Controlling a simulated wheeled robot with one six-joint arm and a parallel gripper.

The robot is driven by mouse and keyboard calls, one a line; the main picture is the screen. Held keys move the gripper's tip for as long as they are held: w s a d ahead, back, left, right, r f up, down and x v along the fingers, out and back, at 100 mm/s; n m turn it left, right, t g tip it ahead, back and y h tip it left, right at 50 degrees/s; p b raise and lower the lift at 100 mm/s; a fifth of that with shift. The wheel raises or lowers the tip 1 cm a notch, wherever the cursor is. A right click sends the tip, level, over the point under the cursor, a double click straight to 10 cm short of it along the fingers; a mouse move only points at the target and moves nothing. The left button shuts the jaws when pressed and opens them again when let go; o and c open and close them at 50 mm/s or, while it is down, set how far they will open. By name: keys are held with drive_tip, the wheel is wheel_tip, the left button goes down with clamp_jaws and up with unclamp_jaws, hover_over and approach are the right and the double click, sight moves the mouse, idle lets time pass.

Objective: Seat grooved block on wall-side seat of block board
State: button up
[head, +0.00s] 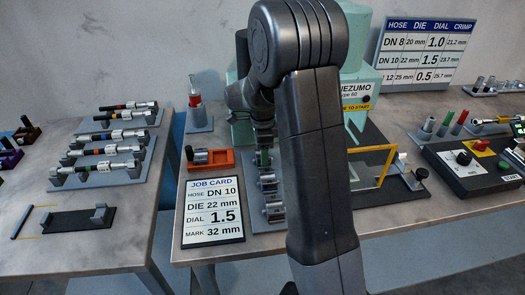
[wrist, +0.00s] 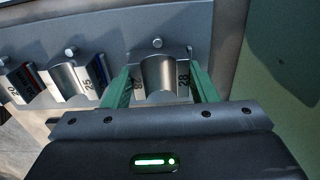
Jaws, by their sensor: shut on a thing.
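My gripper (wrist: 161,86) has its two green fingers on either side of a grooved block (wrist: 160,75) marked 28, with a rounded metal channel between its faces. The block is at the end of the grey block board (wrist: 115,20), just below a small round peg. I cannot tell whether it touches the board or is held slightly above it. Two more grooved blocks stand in line to the left: one marked 25 (wrist: 72,78) and another (wrist: 20,85) at the edge. In the head view my arm covers part of the board (head: 256,224), and the held block is hidden.
A job card (head: 212,212) lies left of the board. An orange tray (head: 222,160) with a metal part sits beyond it. The pale green press (head: 365,75) stands behind, and a control box (head: 470,172) is at the right. Left, a separate table holds hose racks (head: 110,165).

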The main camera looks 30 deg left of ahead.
drive_tip(key=shift+f, duration=0.15)
drive_tip(key=o, duration=1.4)
drive_tip(key=shift+o, duration=0.2)
wheel_tip(320, 180, up, 14)
drive_tip(key=shift+b, duration=0.4)
drive_tip(key=shift+f, duration=0.25)
wheel_tip(320, 180, down, 14)
drive_tip(key=shift+r+p, duration=0.15)
drive_tip(key=shift+p, duration=0.15)
drive_tip(key=shift+r, duration=0.2)
drive_tip(key=shift+r, duration=0.1)
